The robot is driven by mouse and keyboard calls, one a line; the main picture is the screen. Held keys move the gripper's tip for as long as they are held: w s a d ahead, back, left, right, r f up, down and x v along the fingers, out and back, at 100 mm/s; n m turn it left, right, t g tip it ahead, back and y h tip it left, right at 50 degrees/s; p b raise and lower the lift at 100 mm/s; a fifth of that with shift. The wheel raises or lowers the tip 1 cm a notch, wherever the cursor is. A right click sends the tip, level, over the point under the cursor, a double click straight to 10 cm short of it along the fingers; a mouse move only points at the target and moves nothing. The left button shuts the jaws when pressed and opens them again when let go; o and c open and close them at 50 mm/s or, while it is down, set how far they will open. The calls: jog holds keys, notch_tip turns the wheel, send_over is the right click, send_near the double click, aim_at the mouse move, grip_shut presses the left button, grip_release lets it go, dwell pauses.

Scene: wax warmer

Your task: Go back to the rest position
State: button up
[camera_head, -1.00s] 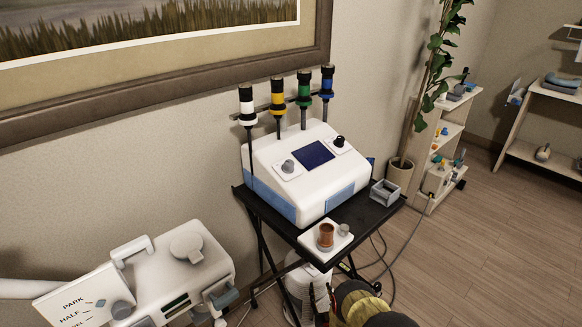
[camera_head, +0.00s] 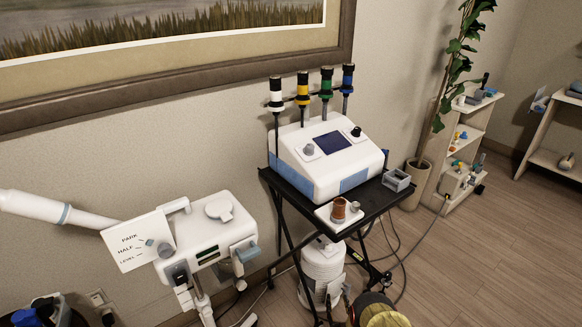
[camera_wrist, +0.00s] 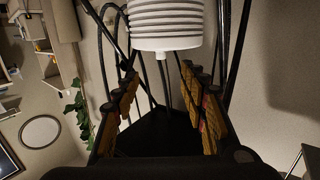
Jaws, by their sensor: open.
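My gripper (camera_head: 339,300) shows at the bottom of the head view, low in front of the black table (camera_head: 372,213). In the wrist view my gripper (camera_wrist: 160,85) has its two tan-and-black fingers spread, with nothing between them. A white ribbed cylinder (camera_head: 322,268) stands under the table, behind the gripper. It also shows beyond the fingertips in the wrist view (camera_wrist: 167,25), apart from them. The white wax warmer (camera_head: 325,170) sits on the table with a dark screen and knobs.
A small white tray (camera_head: 325,213) with a copper-coloured cup (camera_head: 338,210) sits at the table's front edge, near a grey open box (camera_head: 397,180). A white machine with a lettered panel (camera_head: 137,243) stands left.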

jog(key=s+f+g, duration=0.9)
jog(key=s+f, duration=0.2)
jog(key=f, duration=0.3)
jog(key=s+r+p, duration=0.2)
jog(key=s+r, duration=0.7)
jog(key=r, duration=1.7)
jog(key=s+r+g+p, duration=0.1)
jog(key=s+r, duration=0.9)
jog(key=r, duration=1.7)
jog(key=s+r+g+p, duration=0.1)
jog(key=s+r+p, duration=0.3)
jog(key=r, duration=2.2)
jog(key=s, duration=0.6)
jog(key=shift+a+r, duration=0.15)
jog(key=shift+r, duration=0.05)
